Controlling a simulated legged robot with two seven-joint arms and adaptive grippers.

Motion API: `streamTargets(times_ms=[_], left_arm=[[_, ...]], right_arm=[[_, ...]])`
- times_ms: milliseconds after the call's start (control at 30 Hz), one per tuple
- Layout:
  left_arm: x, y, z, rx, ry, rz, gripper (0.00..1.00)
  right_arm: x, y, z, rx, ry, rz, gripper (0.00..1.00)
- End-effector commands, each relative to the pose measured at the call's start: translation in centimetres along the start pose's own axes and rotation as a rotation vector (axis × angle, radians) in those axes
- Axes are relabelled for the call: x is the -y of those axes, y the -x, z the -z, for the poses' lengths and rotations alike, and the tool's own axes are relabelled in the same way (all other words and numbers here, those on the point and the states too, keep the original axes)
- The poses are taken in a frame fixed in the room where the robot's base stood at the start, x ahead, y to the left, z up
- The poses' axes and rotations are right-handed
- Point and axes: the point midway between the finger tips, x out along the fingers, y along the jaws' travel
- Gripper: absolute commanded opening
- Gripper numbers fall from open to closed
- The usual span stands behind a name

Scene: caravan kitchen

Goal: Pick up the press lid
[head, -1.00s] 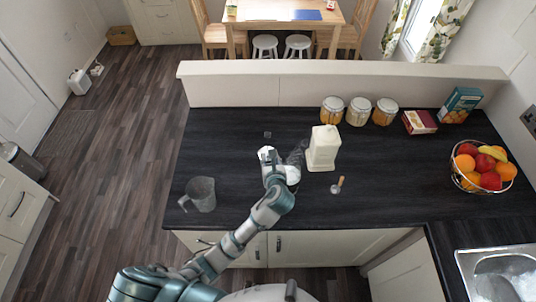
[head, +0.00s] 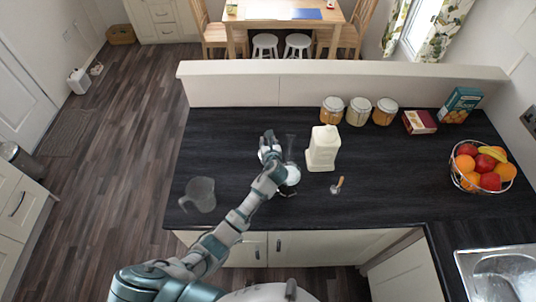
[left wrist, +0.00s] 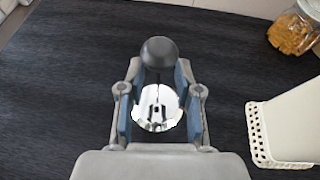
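In the left wrist view the press lid shows as a dark round knob (left wrist: 158,53) above a shiny metal disc (left wrist: 159,108). My left gripper (left wrist: 158,82) has a finger on each side of it, with narrow gaps between the pads and the lid. In the head view the left gripper (head: 269,140) is low over the counter, left of the white container, and mostly hides the lid. My right gripper is not in view.
A white container (head: 323,150) stands close on the right, with a small wooden-handled tool (head: 338,185) nearby. A clear jug (head: 200,193) is at the front left. Jars (head: 358,111), boxes (head: 420,121) and a fruit basket (head: 482,188) stand farther right. The dark counter (head: 225,135) is clear at the back left.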

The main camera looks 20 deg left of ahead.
Motion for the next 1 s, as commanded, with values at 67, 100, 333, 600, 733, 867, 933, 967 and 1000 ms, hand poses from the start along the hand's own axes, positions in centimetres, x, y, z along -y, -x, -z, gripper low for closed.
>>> streamTargets(times_ms=[67,100,333,600,733,867,933,967,1000], left_arm=[[0.0,0.1,0.0,0.000,0.000,0.000,0.34],[0.0,0.1,0.0,0.000,0.000,0.000,0.34],[0.0,0.0,0.0,0.000,0.000,0.000,0.00],[0.0,0.0,0.0,0.000,0.000,0.000,0.00],[0.0,0.2,-0.4,0.001,0.000,-0.001,0.00],[0.0,0.9,-2.3,0.004,0.002,0.000,0.00],[0.0,1.5,-3.7,0.005,0.003,0.001,0.00],[0.0,1.8,-4.4,0.006,0.003,0.001,0.00],[0.0,2.1,-5.2,0.006,0.001,0.001,0.00]], right_arm=[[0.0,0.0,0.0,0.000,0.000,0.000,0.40],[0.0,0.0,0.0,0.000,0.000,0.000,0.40],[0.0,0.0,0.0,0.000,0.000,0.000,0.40],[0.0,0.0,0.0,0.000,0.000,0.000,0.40],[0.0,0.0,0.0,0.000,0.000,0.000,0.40],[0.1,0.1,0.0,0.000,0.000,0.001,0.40],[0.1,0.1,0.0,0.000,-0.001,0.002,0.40],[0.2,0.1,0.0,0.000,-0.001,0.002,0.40],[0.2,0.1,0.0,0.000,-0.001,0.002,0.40]])
